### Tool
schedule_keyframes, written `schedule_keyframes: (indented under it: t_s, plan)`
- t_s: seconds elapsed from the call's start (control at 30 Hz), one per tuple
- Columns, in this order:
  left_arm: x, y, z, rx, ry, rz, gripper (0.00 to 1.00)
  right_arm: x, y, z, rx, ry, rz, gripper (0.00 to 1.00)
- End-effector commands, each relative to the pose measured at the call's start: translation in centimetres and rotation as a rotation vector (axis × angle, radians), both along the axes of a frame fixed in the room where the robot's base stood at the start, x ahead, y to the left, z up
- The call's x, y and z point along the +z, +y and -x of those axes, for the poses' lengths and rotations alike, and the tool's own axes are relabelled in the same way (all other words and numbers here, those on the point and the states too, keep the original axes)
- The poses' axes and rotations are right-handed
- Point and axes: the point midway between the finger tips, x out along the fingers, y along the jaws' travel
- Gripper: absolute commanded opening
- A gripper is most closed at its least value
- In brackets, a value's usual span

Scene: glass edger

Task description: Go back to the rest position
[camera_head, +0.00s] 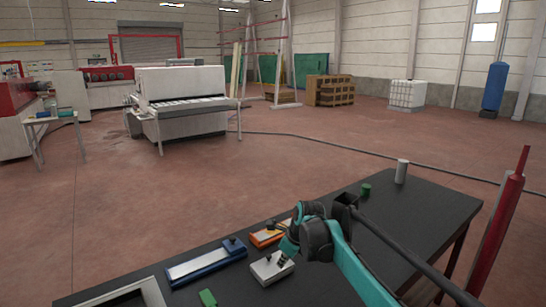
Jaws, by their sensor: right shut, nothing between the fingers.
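My right arm comes in from the lower right over the black table (420,205). Its gripper (282,261) is small and partly hidden by the dark wrist joint. It is shut and empty, pointing down by a light grey block (266,272); I cannot tell whether it touches the block. A blue and silver flat piece (205,265) with a dark knob lies to the left. An orange flat piece (264,238) lies just behind, partly covered by my arm. My left gripper is not in view.
A green cup (366,189) and a white cylinder (402,171) stand at the table's far right. A green block (207,298) and a pale-rimmed tray (150,288) are at the front. A red post (500,220) rises beyond the right edge.

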Motion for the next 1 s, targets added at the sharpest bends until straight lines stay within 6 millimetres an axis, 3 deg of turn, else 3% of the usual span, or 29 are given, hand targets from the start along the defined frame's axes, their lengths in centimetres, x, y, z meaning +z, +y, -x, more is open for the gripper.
schedule_keyframes:
  t_s: [0.27, 0.53, 0.77, 1.0]
  plan:
    - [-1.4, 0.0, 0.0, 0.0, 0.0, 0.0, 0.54, 1.2, -3.1, 5.1, 0.283, -0.119, 0.148, 0.0]
    - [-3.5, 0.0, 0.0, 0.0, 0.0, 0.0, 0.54, 0.7, -7.8, 14.8, 0.786, -0.288, 0.445, 0.0]
    - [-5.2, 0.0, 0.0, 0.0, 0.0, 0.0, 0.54, -2.8, -11.2, 23.6, 1.25, -0.389, 0.741, 0.0]
    - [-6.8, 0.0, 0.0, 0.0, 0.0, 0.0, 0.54, -8.4, -13.7, 31.1, 1.691, -0.424, 1.025, 0.0]
